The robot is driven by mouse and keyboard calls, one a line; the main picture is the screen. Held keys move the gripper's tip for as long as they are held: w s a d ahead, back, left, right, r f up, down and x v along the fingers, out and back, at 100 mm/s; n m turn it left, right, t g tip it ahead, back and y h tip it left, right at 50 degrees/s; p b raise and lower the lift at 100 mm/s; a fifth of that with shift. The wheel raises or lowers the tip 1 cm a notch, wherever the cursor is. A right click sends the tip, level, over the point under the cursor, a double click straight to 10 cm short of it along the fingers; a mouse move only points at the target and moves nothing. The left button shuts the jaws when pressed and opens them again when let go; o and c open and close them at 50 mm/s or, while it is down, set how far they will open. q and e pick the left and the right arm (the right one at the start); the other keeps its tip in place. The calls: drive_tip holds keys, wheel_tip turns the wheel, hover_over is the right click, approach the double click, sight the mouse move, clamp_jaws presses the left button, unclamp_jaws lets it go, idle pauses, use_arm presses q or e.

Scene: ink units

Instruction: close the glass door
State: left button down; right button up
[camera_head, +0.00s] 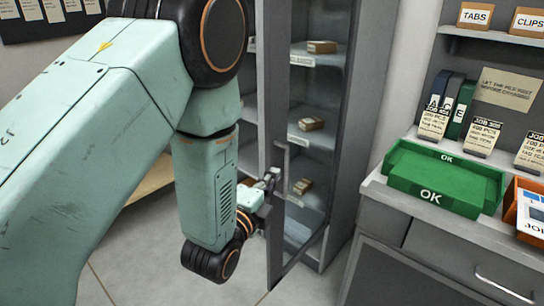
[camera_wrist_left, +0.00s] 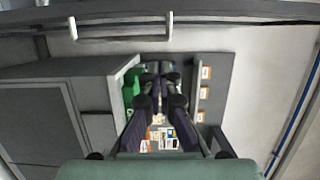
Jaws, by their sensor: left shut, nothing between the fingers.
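The glass door (camera_head: 273,70) of the tall grey cabinet has a dark grey frame and a vertical bar handle (camera_head: 282,172). It appears to stand partly open, with shelf interior showing to the left of its frame. My left gripper (camera_head: 270,178) is shut and empty, close beside the handle; I cannot tell whether it touches the door. In the left wrist view the shut fingers (camera_wrist_left: 160,70) point away from the camera, and the handle (camera_wrist_left: 122,39) crosses the upper left, apart from them. My left forearm hides part of the cabinet's left side. My right gripper is not in view.
Small cartons (camera_head: 321,47) sit on the cabinet shelves. To the right, a grey counter (camera_head: 400,211) holds a green OK tray (camera_head: 440,181), an orange tray (camera_head: 510,205) and job cards. Open floor (camera_head: 135,268) shows at lower left.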

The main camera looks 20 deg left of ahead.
sight(272, 156)
use_arm(q)
drive_tip(key=w+a, duration=0.1)
drive_tip(key=w, duration=0.1)
drive_tip(key=w+a, duration=0.1)
drive_tip(key=w, duration=0.2)
drive_tip(key=w+a+p, duration=0.1)
drive_tip(key=w, duration=0.2)
drive_tip(key=shift+w+r, duration=0.15)
drive_tip(key=shift+w, duration=0.2)
drive_tip(key=shift+s, duration=0.15)
